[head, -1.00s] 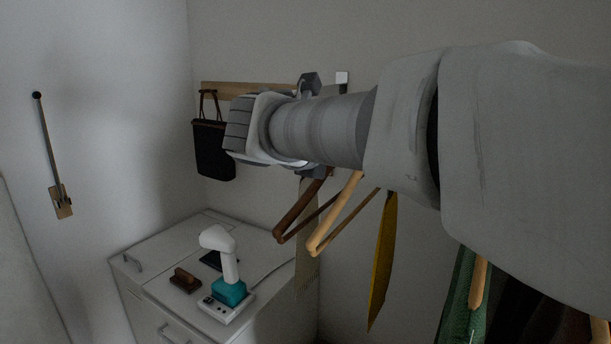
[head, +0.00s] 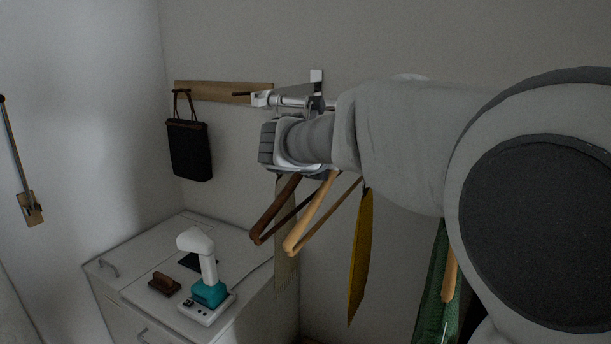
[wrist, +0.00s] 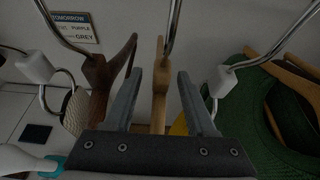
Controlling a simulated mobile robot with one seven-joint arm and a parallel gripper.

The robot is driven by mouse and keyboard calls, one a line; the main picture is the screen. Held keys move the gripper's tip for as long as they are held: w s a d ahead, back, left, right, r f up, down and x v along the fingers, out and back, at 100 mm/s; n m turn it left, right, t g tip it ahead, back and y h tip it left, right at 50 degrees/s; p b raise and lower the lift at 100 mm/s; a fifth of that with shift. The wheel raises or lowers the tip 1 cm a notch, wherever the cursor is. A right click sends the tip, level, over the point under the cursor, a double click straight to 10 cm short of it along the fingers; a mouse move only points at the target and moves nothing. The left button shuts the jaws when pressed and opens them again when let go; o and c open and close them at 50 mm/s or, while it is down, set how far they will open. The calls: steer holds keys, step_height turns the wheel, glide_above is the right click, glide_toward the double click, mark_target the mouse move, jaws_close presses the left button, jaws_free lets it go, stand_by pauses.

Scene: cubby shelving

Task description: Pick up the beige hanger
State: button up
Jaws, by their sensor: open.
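The beige hanger (head: 315,217) hangs from the rail beside a dark brown hanger (head: 274,212). In the wrist view the beige hanger (wrist: 159,85) stands edge-on between the two fingers of my gripper (wrist: 160,80), with a gap on each side. My gripper is open and around the upper part of this hanger. The metal hook (wrist: 171,25) rises above it. The brown hanger (wrist: 101,85) is just outside the left finger. In the head view my arm hides the fingers and the hanger's top.
A yellow item (head: 360,260) and a green garment (head: 437,285) hang to the right. A black bag (head: 189,150) hangs on a wooden peg board (head: 215,92). A white cabinet below carries a white and teal device (head: 208,285) and a brown stamp-like object (head: 164,284).

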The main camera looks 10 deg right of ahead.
steer(key=shift+c, duration=0.2)
jaws_close()
stand_by(1.1)
